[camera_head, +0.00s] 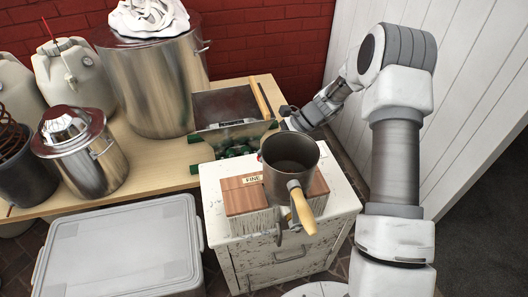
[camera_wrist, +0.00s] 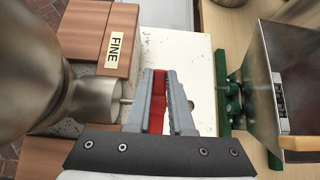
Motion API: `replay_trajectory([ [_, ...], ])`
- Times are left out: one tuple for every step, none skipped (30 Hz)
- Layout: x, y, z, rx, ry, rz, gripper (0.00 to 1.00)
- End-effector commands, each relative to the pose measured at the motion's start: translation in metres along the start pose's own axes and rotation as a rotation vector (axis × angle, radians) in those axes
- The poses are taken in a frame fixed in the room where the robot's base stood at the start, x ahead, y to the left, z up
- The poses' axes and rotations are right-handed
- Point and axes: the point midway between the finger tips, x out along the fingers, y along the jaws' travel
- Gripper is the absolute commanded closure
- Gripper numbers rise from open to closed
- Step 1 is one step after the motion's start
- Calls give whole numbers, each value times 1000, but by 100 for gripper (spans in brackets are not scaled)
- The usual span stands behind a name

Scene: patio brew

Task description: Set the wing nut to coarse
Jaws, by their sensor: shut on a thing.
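The wing nut (camera_wrist: 157,102) is red and sits between my gripper's fingers (camera_wrist: 161,78) in the wrist view; the fingers are shut on it. A thin rod reaches toward it from the side of the metal grinder (camera_wrist: 95,102). In the head view the grinder (camera_head: 290,165), with its round metal hopper, stands on a wooden base (camera_head: 243,196). My gripper comes in from behind it, its fingertips mostly hidden. A "FINE" label (camera_wrist: 115,47) is on the wood, and it also shows in the head view (camera_head: 251,179). No "coarse" label is visible.
A white cabinet (camera_head: 225,245) carries the grinder. The crank's wooden handle (camera_head: 303,212) points toward the front. A mill with a metal hopper and green frame (camera_head: 230,110) stands close behind. Steel pots (camera_head: 155,80) stand on the wooden table, and a grey-lidded bin (camera_head: 120,250) is at front left.

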Motion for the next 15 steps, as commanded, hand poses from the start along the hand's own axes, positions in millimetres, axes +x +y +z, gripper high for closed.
replay_trajectory([
  [-2, -1, 0, 2, -37, -3, 100],
  [-3, -1, -1, 3, -56, -3, 100],
  [-4, -1, -1, 2, -79, -3, 100],
  [-4, 0, -1, 1, -97, -2, 100],
  [-4, -1, -1, 1, -112, -2, 100],
  [-6, -1, -2, 1, -131, -3, 100],
  [-6, -1, -2, 1, -145, -2, 100],
  [-6, -1, -2, 2, -156, -2, 100],
  [-6, -1, -2, 2, -171, -2, 100],
  [-7, -1, -2, 1, -181, -2, 100],
  [-7, -1, -2, 0, -189, -2, 100],
  [-7, -1, -2, 0, -198, -2, 100],
  [-7, -1, -2, 0, -204, -2, 100],
  [-7, -1, -2, -1, -209, -1, 100],
  [-7, -1, -2, -1, -215, -1, 100],
])
